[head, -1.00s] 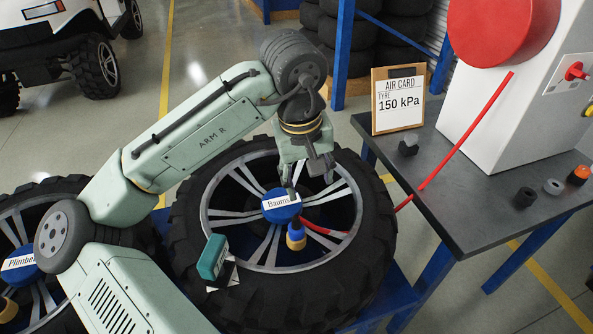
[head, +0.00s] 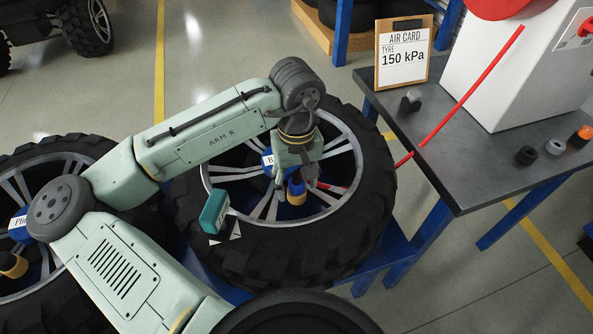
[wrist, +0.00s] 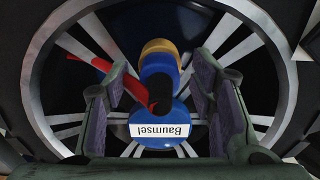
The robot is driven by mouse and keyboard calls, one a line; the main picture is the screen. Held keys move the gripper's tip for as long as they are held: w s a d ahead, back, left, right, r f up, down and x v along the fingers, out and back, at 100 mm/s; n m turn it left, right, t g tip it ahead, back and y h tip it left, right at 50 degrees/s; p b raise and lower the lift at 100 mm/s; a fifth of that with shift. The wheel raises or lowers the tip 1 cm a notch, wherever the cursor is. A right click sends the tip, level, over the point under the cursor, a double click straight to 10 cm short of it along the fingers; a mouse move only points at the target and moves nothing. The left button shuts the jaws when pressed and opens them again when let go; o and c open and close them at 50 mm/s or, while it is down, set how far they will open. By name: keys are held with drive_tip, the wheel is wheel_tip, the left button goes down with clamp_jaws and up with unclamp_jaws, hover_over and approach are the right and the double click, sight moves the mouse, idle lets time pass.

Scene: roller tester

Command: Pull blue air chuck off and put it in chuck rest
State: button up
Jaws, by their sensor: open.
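The blue air chuck (head: 296,188) with its yellow end is on the middle wheel (head: 345,225), beside the hub cap (head: 267,160) labelled "Baumsel". In the wrist view, the chuck (wrist: 158,78) stands in front of the cap (wrist: 160,130), with the red hose (wrist: 118,80) running off to the left. My gripper (head: 297,183) is open over the wheel, close to the chuck. In the wrist view its fingers (wrist: 158,92) are on either side of the chuck, with gaps on both sides. A dark notched block (head: 410,101) on the table may be the chuck rest; I cannot tell for sure.
A teal device (head: 215,211) sits on the tyre's near left. The grey table (head: 460,165) at right bears an air card (head: 403,55) reading 150 kPa, a white machine (head: 500,80) and small caps (head: 555,147). Another wheel (head: 30,250) is at left.

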clamp_jaws()
idle(1.2)
drive_tip(key=shift+r+p, duration=0.6)
drive_tip(key=shift+p, duration=0.15)
idle(0.4)
drive_tip(key=c, duration=0.7)
unclamp_jaws()
clamp_jaws()
drive_tip(key=shift+r, duration=0.1)
